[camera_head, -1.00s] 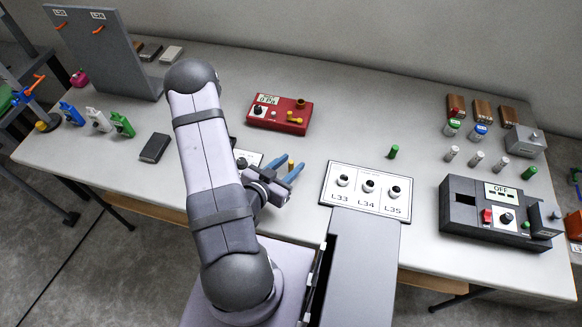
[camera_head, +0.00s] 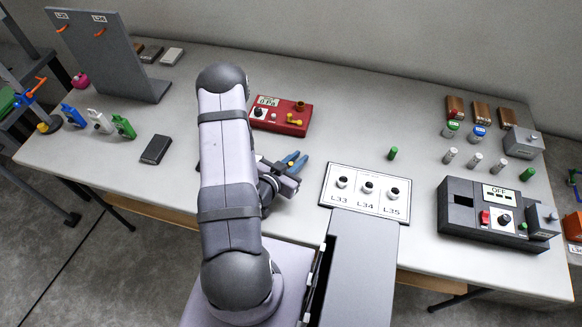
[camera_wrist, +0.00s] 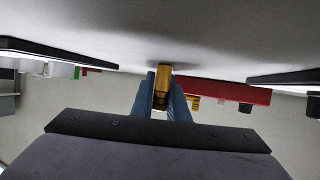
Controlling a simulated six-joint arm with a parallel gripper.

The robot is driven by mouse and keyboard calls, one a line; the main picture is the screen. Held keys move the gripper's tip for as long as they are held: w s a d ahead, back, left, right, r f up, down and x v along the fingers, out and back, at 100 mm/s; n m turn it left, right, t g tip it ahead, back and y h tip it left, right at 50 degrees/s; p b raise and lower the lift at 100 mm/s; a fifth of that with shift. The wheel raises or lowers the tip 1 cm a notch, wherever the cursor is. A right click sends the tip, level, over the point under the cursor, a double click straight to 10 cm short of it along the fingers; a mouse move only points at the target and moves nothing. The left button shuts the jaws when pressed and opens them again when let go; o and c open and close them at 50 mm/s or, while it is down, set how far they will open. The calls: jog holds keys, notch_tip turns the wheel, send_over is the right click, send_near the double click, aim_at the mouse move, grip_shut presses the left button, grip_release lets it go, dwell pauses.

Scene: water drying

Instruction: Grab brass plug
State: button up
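The brass plug (camera_wrist: 163,88) stands between the blue fingers of my gripper (camera_wrist: 163,95) in the wrist view, with a finger against each side. In the head view the gripper (camera_head: 295,160) is low over the table, in front of the red device. Its blue fingertips are close together there, and the plug is hidden from that view. The gripper looks shut on the plug, which appears upright at the table surface. I cannot tell whether it is lifted.
The red device (camera_head: 281,115) with a display and yellow parts stands just behind the gripper. A white panel (camera_head: 367,190) with L33, L34 and L35 sockets lies to the right. A green plug (camera_head: 392,153) stands behind it. A dark block (camera_head: 155,149) lies left.

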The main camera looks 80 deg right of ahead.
grip_shut()
jog(key=shift+r, duration=0.15)
notch_tip(320, 180, up, 10)
jog(key=p, duration=0.1)
jog(key=shift+p, duration=0.3)
